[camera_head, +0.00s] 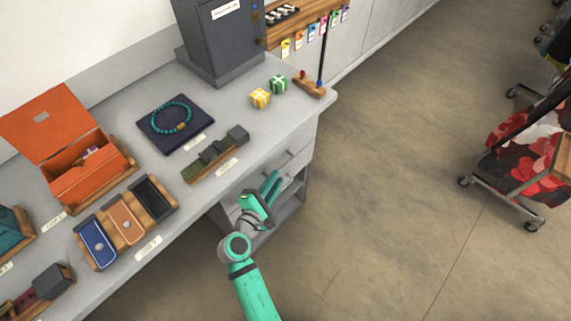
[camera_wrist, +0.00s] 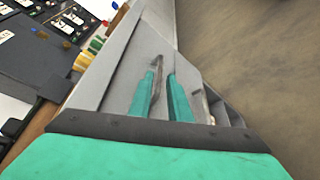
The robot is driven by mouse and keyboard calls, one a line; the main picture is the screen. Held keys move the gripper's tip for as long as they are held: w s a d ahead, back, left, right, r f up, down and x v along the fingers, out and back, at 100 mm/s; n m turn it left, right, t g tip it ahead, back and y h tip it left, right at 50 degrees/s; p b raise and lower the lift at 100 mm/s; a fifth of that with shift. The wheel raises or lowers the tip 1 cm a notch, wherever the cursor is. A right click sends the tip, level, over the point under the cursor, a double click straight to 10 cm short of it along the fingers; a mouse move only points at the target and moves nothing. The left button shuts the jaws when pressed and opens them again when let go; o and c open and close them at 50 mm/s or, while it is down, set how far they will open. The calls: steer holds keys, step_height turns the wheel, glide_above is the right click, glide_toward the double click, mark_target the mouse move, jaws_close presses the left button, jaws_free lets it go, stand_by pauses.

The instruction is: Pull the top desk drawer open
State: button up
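The top desk drawer (camera_wrist: 137,62) is a grey front just under the desk top in the wrist view; it looks flush with the desk. Its thin metal handle (camera_wrist: 158,66) stands out from the front. My gripper (camera_wrist: 163,80) has its two teal fingers apart, with the handle seen between them; I cannot tell whether either finger touches it. In the head view my gripper (camera_head: 271,184) is at the desk's drawer side, and my fingers partly hide the fronts. A lower handle (camera_wrist: 201,100) shows right of my fingers in the wrist view.
The grey desk top (camera_head: 225,110) carries an orange box (camera_head: 85,187), a bracelet on a dark pad (camera_head: 160,136) and small gift boxes (camera_head: 260,98). Open shelving (camera_head: 290,203) lies below the drawers.

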mark_target(283, 168)
steer(key=x, duration=0.8)
steer(key=shift+w+d, duration=0.15)
steer(key=shift+w, duration=0.05)
jaws_close()
